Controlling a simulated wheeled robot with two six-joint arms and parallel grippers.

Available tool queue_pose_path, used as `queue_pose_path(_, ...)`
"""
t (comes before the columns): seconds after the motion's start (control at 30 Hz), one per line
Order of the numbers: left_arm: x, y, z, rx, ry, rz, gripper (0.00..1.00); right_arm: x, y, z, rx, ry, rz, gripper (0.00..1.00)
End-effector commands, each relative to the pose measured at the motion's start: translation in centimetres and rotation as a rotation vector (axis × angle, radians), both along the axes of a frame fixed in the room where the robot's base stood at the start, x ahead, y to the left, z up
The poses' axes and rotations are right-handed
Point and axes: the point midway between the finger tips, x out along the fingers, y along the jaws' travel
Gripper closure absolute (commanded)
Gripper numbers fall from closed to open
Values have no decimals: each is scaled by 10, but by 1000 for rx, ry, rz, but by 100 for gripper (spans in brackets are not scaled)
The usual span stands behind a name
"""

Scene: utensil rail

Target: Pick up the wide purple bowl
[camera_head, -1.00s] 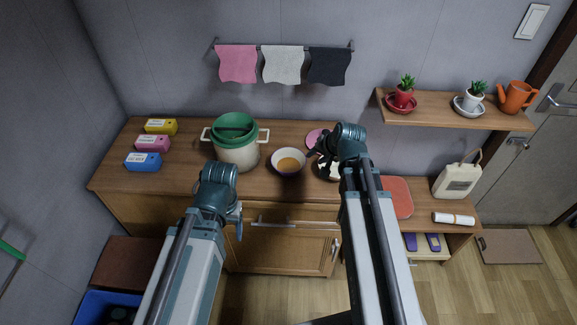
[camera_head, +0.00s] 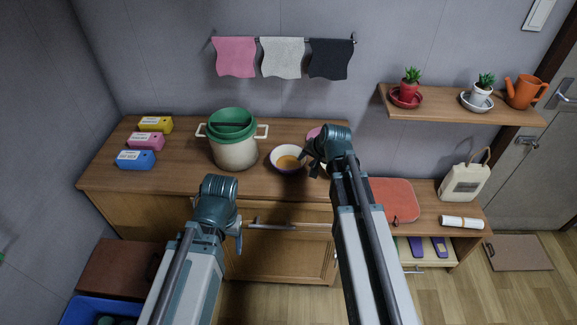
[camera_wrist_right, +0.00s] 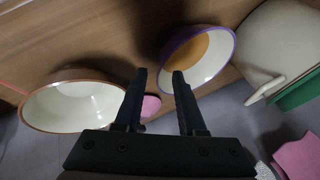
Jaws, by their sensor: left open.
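The purple bowl (camera_head: 289,168) stands upright on the wooden counter, right of the big pot. It has a purple rim, a white inside and an orange-tan bottom or contents. In the right wrist view the bowl (camera_wrist_right: 205,72) lies beyond the right fingertip. My right gripper (camera_head: 313,162) hangs just right of the bowl's rim in the head view; contact cannot be told. In the wrist view the right gripper's fingers (camera_wrist_right: 159,76) are apart with nothing held between them. My left gripper (camera_head: 240,232) is open in front of the counter, away from the bowl.
A brown-rimmed white bowl (camera_wrist_right: 75,105) lies left of the fingers in the wrist view; my right arm mostly hides it in the head view. A green-topped pot (camera_head: 235,152) stands close left. A pink item (camera_wrist_right: 151,106) lies behind. Free counter (camera_head: 187,165) lies left of the pot.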

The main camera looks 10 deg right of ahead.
Motion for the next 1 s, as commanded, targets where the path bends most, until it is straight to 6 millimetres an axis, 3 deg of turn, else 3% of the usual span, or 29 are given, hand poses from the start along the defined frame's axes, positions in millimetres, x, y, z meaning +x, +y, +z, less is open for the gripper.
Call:
queue_pose_path(0.23, 0, 0, -33, 0, 0, 0, 30, 19, 8, -33, -2, 0, 1, 60)
queue_pose_path(0.53, 0, 0, -34, 0, 0, 0, 30, 22, 9, -34, -1, 0, 1, 60)
queue_pose_path(0.57, 0, 0, -34, 0, 0, 0, 30, 22, 9, -34, -1, 0, 1, 62)
queue_pose_path(0.77, 0, 0, -34, 0, 0, 0, 30, 22, 9, -34, 0, 0, 0, 98)
queue_pose_path(1.0, 0, 0, -34, 0, 0, 0, 30, 22, 9, -34, 0, 0, 0, 100)
